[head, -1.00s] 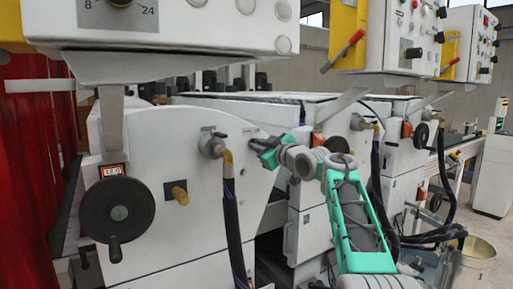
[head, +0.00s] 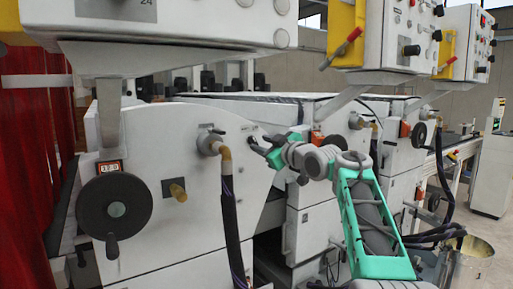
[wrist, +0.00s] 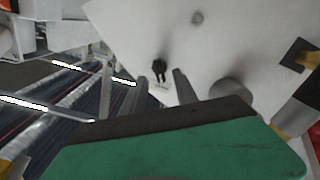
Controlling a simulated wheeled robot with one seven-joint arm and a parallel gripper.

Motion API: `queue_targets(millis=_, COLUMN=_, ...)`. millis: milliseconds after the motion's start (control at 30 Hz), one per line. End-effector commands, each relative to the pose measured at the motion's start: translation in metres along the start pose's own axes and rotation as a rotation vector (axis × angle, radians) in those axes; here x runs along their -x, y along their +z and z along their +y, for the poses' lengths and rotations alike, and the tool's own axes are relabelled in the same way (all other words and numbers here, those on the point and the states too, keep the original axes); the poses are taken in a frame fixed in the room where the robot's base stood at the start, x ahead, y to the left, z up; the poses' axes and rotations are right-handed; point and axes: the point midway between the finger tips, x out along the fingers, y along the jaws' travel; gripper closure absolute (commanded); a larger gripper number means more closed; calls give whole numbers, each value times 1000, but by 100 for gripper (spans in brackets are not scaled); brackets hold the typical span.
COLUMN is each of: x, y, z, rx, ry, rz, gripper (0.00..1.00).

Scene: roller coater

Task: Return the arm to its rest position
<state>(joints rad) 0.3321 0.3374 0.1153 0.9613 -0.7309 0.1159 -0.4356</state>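My arm, green and grey, reaches up from the lower right in the head view. My gripper (head: 262,148) points left, in front of the right part of the white machine's side panel (head: 180,140). In the wrist view my gripper (wrist: 144,88) shows two grey fingers well apart with nothing between them. A small black switch (wrist: 159,68) with a white label is on the white panel beyond the fingers. I cannot tell how far the fingertips are from the panel.
A black handwheel (head: 114,207) and a hose fitting (head: 212,144) project from the panel left of my gripper. Control boxes (head: 390,32) hang overhead. A metal bucket (head: 470,262) stands at lower right. Rollers (wrist: 60,110) lie at left in the wrist view.

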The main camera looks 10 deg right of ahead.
Motion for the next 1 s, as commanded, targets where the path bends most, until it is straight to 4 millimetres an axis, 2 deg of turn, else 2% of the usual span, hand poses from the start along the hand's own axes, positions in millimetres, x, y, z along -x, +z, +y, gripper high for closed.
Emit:
queue_targets(millis=100, x=26, y=2, z=-1, rx=1, ry=3, rz=-1, gripper=65)
queue_targets(millis=200, x=39, y=2, z=-1, rx=1, ry=2, rz=-1, gripper=65)
queue_targets(millis=567, x=44, y=0, z=-2, rx=-4, ry=-1, rz=-5, gripper=65)
queue_targets(millis=667, x=46, y=3, z=-12, rx=-45, ry=-10, rz=-60, gripper=65)
queue_targets(millis=767, x=57, y=17, z=-44, rx=-145, ry=-31, rz=-197, gripper=65)
queue_targets(millis=833, x=76, y=35, z=-78, rx=-236, ry=-48, rz=-335, gripper=65)
queue_targets(millis=967, x=134, y=80, z=-149, rx=-399, ry=-69, rz=-609, gripper=65)
queue_targets(millis=1000, x=155, y=93, z=-169, rx=-442, ry=-72, rz=-687, gripper=65)
